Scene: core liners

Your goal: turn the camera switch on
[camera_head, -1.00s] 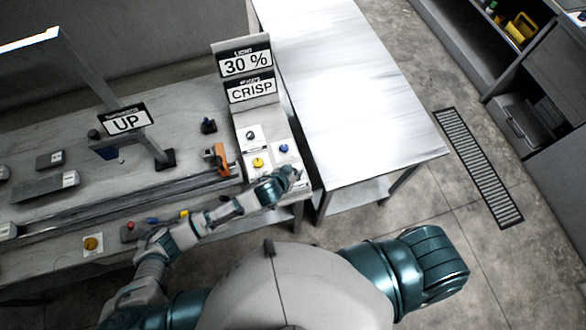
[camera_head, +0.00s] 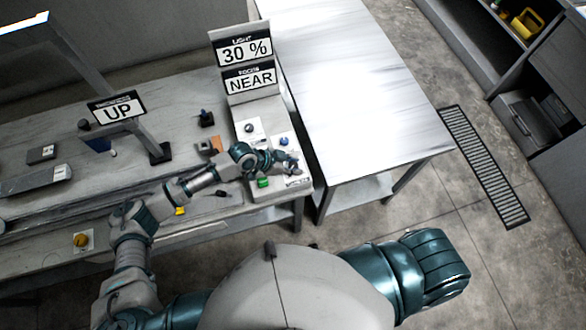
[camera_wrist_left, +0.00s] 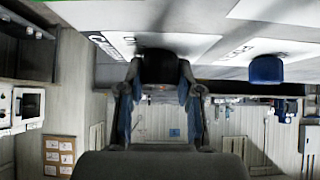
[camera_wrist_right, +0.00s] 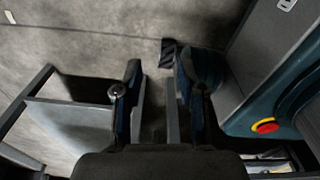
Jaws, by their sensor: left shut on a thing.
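My left gripper (camera_head: 290,163) is over the control panel (camera_head: 276,105) at the right end of the bench. In the left wrist view, its fingers (camera_wrist_left: 160,90) are shut on a dark knob (camera_wrist_left: 160,65). A label beginning with C lies beside this knob, its rest hard to read. A blue knob (camera_wrist_left: 266,69) stands apart to the right, and also shows in the head view (camera_head: 283,141). A green button (camera_head: 264,183) is near the panel's front edge. My right gripper (camera_wrist_right: 158,75) is open and empty in the right wrist view.
The panel's display (camera_head: 247,64) reads 30 % and NEAR. A yellow knob (camera_head: 81,240) is at the bench front. A bare metal table (camera_head: 350,85) adjoins on the right.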

